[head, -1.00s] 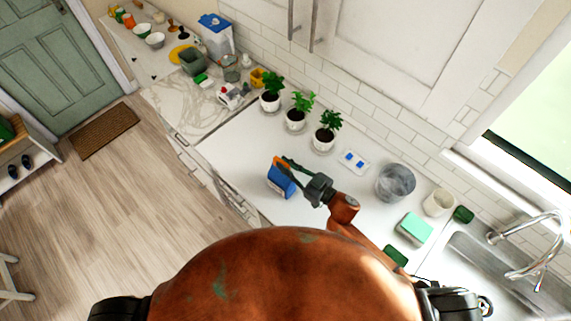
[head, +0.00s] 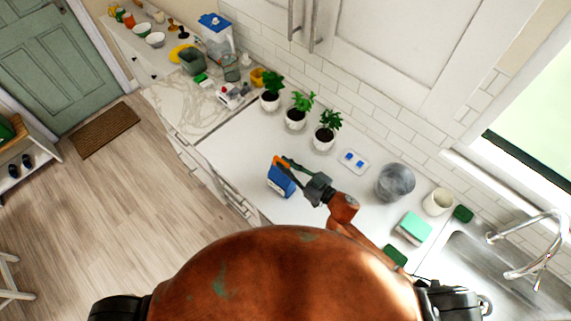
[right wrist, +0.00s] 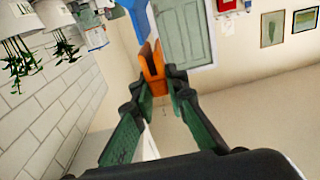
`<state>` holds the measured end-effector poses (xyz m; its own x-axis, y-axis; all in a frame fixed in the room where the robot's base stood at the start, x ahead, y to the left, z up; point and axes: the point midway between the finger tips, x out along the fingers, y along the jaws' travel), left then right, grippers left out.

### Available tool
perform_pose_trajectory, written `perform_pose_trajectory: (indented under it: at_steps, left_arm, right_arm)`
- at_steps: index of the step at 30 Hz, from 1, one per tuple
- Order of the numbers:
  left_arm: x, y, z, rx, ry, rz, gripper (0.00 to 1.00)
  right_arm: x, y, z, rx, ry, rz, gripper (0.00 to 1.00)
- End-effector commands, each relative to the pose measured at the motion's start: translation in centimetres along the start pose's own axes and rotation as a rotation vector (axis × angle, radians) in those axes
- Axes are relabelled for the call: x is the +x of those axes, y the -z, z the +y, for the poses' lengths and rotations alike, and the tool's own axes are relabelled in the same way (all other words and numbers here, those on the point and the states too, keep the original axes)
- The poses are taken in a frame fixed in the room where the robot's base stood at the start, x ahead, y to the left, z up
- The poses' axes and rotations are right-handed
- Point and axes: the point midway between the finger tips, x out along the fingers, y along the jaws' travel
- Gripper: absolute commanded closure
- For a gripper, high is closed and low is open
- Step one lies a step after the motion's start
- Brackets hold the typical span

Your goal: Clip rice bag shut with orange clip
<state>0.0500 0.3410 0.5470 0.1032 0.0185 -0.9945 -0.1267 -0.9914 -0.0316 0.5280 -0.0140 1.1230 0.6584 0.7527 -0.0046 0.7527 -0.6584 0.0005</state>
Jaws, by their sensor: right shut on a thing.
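The blue rice bag (head: 280,182) stands on the white counter near its front edge. The orange clip (head: 278,161) is at the bag's top edge. My right gripper (head: 287,163) is shut on the clip, reaching in from the right. In the right wrist view the clip (right wrist: 152,66) sits between the green fingertips. The bag's blue edge (right wrist: 137,14) shows just beyond the clip's tips. I cannot tell whether the clip's jaws are around the bag or only beside it. My left gripper is not in view.
Potted plants (head: 297,115) stand along the tiled wall behind the bag. A small white tray with blue items (head: 354,161), a grey pot (head: 395,182) and a green-topped box (head: 413,228) stand to the right. The counter left of the bag is clear.

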Motion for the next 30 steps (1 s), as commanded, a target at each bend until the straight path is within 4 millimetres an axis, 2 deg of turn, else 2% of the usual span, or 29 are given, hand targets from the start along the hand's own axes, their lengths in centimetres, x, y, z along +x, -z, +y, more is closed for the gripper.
perform_pose_trajectory:
  at_steps: [13, 30]
  left_arm:
    - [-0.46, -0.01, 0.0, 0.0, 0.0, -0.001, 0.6]
    - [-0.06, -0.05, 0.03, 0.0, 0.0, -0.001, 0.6]
  right_arm:
    - [0.0, 0.09, 0.01, 0.002, 0.0, 0.0, 1.0]
    - [0.0, -0.55, 0.01, 0.001, 0.0, 0.0, 1.0]
